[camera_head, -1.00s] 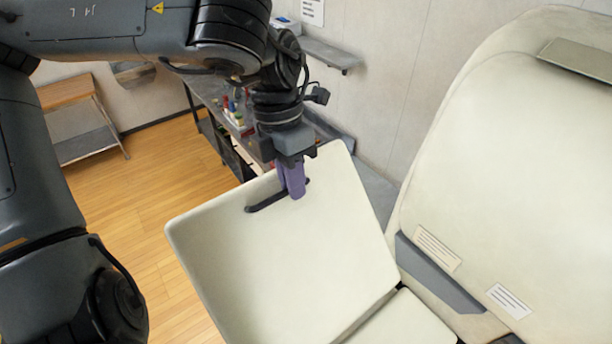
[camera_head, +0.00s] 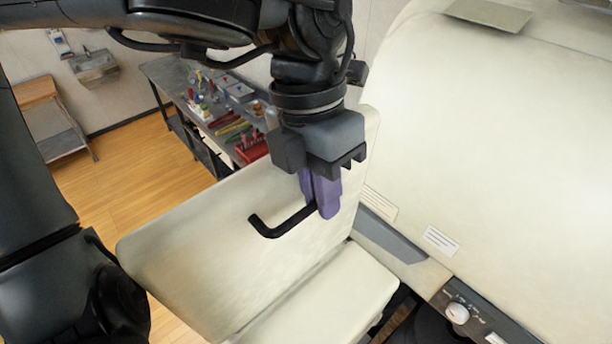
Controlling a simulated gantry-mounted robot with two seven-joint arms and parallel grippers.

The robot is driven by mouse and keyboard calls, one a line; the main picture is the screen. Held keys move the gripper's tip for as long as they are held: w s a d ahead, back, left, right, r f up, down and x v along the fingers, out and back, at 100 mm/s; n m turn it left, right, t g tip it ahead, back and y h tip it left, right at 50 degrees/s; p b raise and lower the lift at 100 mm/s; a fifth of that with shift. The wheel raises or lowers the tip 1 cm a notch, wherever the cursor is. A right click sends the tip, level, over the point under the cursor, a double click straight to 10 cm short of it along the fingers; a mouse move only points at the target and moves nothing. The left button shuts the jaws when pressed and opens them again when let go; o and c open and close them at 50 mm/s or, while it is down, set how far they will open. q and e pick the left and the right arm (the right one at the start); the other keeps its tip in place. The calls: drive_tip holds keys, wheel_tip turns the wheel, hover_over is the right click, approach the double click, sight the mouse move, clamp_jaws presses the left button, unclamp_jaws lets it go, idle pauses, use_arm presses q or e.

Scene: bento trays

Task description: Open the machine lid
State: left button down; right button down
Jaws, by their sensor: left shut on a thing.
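The machine lid (camera_head: 215,262) is a cream panel. It stands tilted up at an angle to the cream machine part (camera_head: 320,305) below it. A black bar handle (camera_head: 268,229) is fixed on the face of the lid. My left gripper (camera_head: 323,207), with purple fingers, is shut on the right end of this handle. The fingers hide that end of the handle. My right gripper does not show.
The large cream machine body (camera_head: 470,130) fills the right side, with a knob (camera_head: 457,313) low on its front. A workbench with tools (camera_head: 215,112) stands behind the lid. A small side table (camera_head: 50,115) stands at the left on open wooden floor.

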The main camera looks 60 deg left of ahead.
use_arm(q)
drive_tip(key=shift+d+f, duration=0.25)
drive_tip(key=shift+d, duration=0.3)
drive_tip(key=c, duration=1.2)
unclamp_jaws()
drive_tip(key=shift+o, duration=0.2)
drive_tip(key=shift+r, duration=0.1)
drive_tip(key=shift+r, duration=0.1)
